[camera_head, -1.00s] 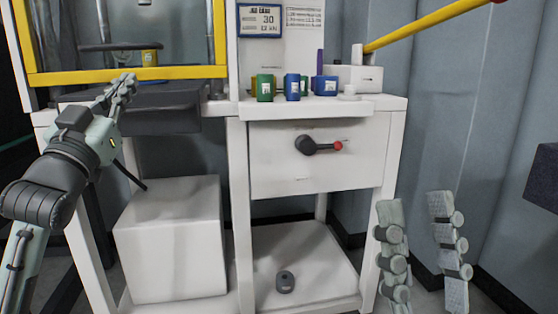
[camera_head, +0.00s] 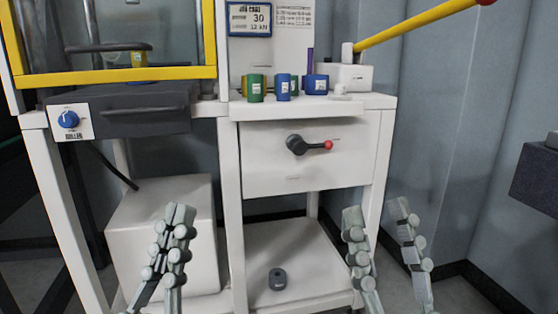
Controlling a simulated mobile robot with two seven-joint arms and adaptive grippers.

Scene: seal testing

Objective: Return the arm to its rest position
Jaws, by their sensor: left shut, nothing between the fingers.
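My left gripper (camera_head: 180,212) is low in the head view, in front of the white box under the bench. Its fingers are together with nothing between them. My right gripper (camera_head: 376,208) is at the lower right, in front of the bench's right leg. Its two fingers stand apart with an empty gap between them. Both grippers point upward, and neither appears to touch anything. The rest of both arms is out of view below the picture.
The white bench (camera_head: 350,104) carries a green cylinder (camera_head: 255,88), blue cylinders (camera_head: 283,88) and a white lever unit (camera_head: 343,77). A white box (camera_head: 130,225) stands on the lower left. A dark block (camera_head: 536,175) juts in at right.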

